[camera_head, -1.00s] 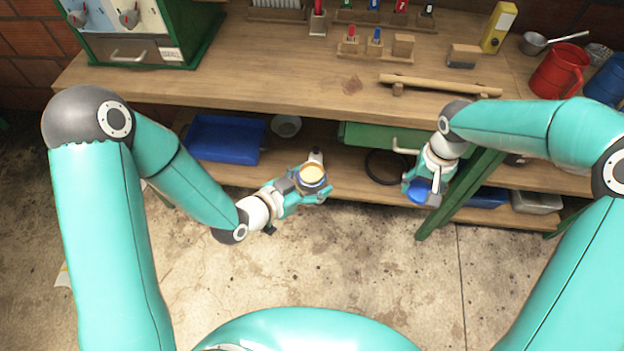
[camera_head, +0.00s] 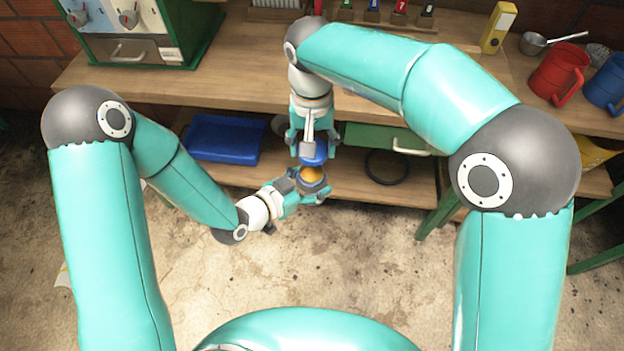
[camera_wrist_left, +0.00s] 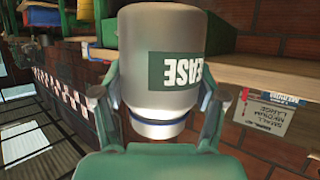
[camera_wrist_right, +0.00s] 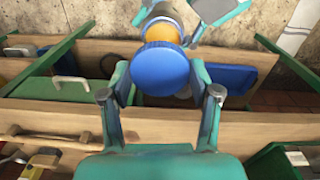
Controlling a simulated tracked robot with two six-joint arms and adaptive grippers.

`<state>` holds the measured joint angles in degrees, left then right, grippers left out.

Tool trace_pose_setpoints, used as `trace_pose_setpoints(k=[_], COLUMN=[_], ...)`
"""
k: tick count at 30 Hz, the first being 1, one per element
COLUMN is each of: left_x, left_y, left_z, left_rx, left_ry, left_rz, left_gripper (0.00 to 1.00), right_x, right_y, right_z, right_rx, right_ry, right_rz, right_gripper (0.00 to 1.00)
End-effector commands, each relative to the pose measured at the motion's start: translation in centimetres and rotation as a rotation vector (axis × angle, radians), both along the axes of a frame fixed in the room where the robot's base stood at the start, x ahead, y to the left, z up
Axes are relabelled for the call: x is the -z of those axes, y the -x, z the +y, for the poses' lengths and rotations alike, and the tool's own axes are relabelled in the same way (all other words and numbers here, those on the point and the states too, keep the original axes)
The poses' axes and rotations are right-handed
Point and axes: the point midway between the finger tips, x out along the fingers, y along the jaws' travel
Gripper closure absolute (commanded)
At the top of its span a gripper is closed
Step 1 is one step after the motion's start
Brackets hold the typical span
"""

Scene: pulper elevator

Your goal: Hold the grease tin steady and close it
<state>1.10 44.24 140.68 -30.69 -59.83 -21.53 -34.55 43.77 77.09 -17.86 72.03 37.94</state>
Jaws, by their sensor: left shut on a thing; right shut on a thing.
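The grease tin (camera_head: 313,189) is in my left gripper (camera_head: 309,186), whose fingers are shut on its sides. In the left wrist view the tin (camera_wrist_left: 163,60) is grey with a green GREASE label. The blue lid (camera_head: 314,161) is in my right gripper (camera_head: 312,150), which is shut on it. In the right wrist view the lid (camera_wrist_right: 160,69) is between the fingers and partly hides the tin (camera_wrist_right: 163,12). Yellow grease (camera_wrist_right: 163,31) shows between lid and tin, so the tin's mouth is not fully covered. The exact gap is hard to judge.
The wooden workbench (camera_head: 210,75) and its lower shelf (camera_head: 240,175) lie behind the grippers. A blue tray (camera_head: 225,139), a green drawer (camera_head: 375,137) and a black ring (camera_head: 387,167) are there. Red (camera_head: 558,75) and blue mugs stand at right. Floor in front is clear.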

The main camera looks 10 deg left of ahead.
Motion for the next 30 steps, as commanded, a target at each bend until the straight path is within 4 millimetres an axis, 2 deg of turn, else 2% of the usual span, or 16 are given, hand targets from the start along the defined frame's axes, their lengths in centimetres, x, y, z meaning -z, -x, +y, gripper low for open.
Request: trace_pose_setpoints(k=[14,24,30], left_x=[-0.1,-0.1,-0.1], left_y=[0.0,0.0,0.0], left_z=[0.0,0.0,0.0], left_rx=[-0.001,-0.001,-0.001], left_ry=[0.0,0.0,0.0], left_rz=[-0.002,-0.002,-0.002], left_gripper=[0.91,0.91,0.91], right_x=[0.2,3.0,3.9], right_y=[0.1,0.2,0.1], right_z=[0.3,0.2,0.2], right_rx=[-0.007,-0.007,-0.007], right_ry=[0.001,0.002,0.0], right_rz=[0.0,0.003,0.0], right_gripper=[0.48,0.48,0.48])
